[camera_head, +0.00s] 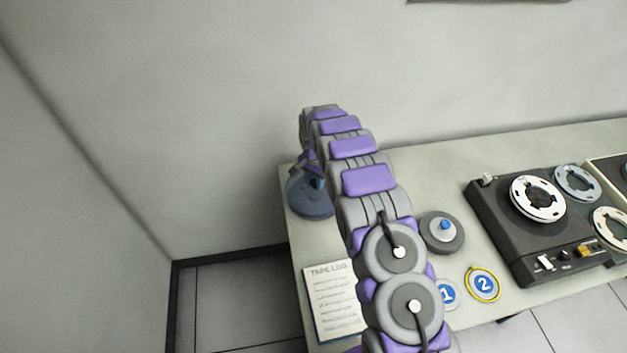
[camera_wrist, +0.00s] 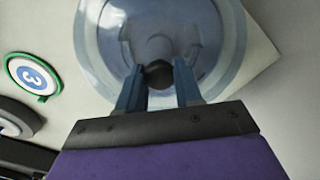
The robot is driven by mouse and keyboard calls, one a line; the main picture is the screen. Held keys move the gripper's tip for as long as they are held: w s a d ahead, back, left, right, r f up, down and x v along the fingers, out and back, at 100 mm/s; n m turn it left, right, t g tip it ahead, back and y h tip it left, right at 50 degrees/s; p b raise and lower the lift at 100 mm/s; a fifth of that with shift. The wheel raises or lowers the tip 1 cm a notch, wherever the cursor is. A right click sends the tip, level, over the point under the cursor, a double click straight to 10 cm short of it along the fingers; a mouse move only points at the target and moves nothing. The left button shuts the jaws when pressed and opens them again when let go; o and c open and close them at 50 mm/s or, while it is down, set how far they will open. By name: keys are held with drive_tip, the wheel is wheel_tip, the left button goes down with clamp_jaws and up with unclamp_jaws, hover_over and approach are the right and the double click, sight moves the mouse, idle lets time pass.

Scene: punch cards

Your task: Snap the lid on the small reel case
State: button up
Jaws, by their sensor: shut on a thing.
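A round, see-through bluish lid (camera_wrist: 103,45) fills the upper middle of the wrist view. In the head view my gripper (camera_head: 311,178) is low over the table's far left corner, at a round dark-blue piece (camera_head: 310,205) partly behind my arm. A grey round case (camera_head: 442,243) with a blue-topped centre sits on the table to the right of my arm. I cannot tell whether the held lid rests on anything.
A tape deck (camera_head: 515,245) with reels stands to the right on the table (camera_head: 420,175). Number discs lie near the front edge, including a yellow-rimmed 2 (camera_head: 483,283). A tape log sheet (camera_head: 330,300) lies front left. A green-rimmed 3 disc (camera_wrist: 32,77) shows in the wrist view.

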sight(315, 181)
drive_tip(key=shift+f, duration=0.95)
drive_tip(key=shift+d, duration=0.1)
idle(0.6)
drive_tip(key=shift+f, duration=0.75)
drive_tip(key=o, duration=1)
drive_tip(key=shift+c, duration=0.9)
drive_tip(key=shift+r+p, duration=0.75)
drive_tip(key=shift+r, duration=2.75)
